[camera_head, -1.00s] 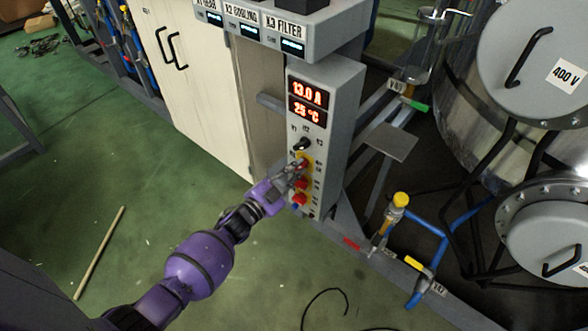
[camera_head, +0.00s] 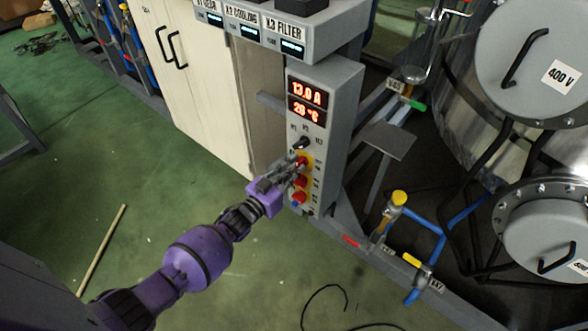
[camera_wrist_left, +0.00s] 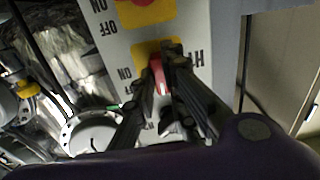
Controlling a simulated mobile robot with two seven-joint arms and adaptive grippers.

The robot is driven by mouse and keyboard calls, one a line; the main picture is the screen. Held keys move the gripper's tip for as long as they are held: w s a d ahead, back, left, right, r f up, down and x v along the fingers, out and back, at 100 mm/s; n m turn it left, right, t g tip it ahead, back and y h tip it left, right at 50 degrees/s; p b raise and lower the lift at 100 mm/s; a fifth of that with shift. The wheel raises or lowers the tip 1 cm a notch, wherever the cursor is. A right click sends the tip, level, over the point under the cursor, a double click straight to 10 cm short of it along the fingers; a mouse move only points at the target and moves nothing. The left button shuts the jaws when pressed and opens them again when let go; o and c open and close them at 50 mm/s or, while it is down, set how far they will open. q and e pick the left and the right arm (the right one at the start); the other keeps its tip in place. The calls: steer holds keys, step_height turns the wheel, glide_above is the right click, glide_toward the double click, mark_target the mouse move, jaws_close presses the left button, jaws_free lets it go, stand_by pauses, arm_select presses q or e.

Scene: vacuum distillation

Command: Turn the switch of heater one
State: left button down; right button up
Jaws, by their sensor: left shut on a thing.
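The grey control box (camera_head: 325,110) stands right of centre in the head view, with red displays reading 13.0 A and 26 °C. Below a black knob (camera_head: 301,143), red switches on yellow plates run down its front. My left gripper (camera_head: 300,164) is at the upper red switch. In the left wrist view, my left gripper (camera_wrist_left: 160,76) is shut on the red switch of heater one (camera_wrist_left: 157,72), in front of its yellow plate. The upside-down label beside it reads H1. The fingers partly hide the switch and its lettering. My right gripper is not in view.
A cream cabinet (camera_head: 195,80) stands left of the box. Pipes with a yellow-capped valve (camera_head: 399,199) and metal vessels (camera_head: 545,60) are at right. Green floor lies open at left.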

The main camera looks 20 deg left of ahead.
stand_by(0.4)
arm_select(q)
steer(key=c, duration=1.8)
jaws_free()
steer(key=shift+s, duration=0.1)
steer(key=v, duration=1.2)
